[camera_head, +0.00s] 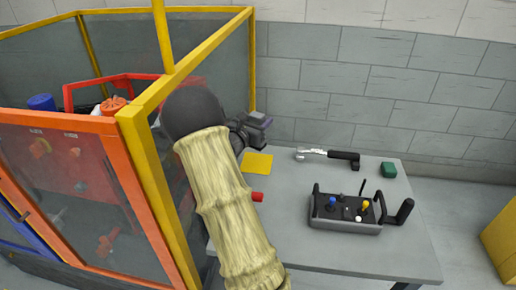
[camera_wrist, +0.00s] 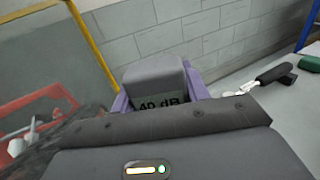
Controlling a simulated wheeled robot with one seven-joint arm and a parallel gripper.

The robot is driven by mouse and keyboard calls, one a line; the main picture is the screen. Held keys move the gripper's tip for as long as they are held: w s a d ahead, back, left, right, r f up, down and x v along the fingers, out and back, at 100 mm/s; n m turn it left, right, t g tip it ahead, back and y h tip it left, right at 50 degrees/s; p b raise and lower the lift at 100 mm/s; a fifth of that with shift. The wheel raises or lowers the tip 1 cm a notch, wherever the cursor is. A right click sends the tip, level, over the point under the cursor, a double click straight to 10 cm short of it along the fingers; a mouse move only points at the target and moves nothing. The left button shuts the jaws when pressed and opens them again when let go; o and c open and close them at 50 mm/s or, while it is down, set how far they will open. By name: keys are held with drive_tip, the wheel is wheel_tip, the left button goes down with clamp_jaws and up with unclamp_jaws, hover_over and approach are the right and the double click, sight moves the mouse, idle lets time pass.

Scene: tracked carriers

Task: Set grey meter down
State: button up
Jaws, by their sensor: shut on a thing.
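The grey meter (camera_wrist: 155,78) shows in the wrist view with a "40 dB" display facing the camera. My gripper (camera_wrist: 160,92) has purple fingers on both sides of it and is shut on it. In the head view my gripper (camera_head: 256,122) is beyond the end of my arm, above the back left part of the grey table (camera_head: 405,250). The meter appears held in the air, apart from the table top. Its underside is hidden.
A yellow square (camera_head: 257,165) and a red piece (camera_head: 257,196) lie at the table's left. A wrench (camera_head: 330,155), a green block (camera_head: 388,169) and a remote control box (camera_head: 345,215) lie farther right. A yellow-framed enclosure (camera_head: 150,105) stands close at the left.

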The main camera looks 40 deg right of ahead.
drive_tip(key=shift+f, duration=1.8)
drive_tip(key=shift+f, duration=1.85)
drive_tip(key=shift+f+b, duration=0.1)
drive_tip(key=shift+b, duration=0.2)
drive_tip(key=shift+f, duration=0.15)
drive_tip(key=o, duration=1.1)
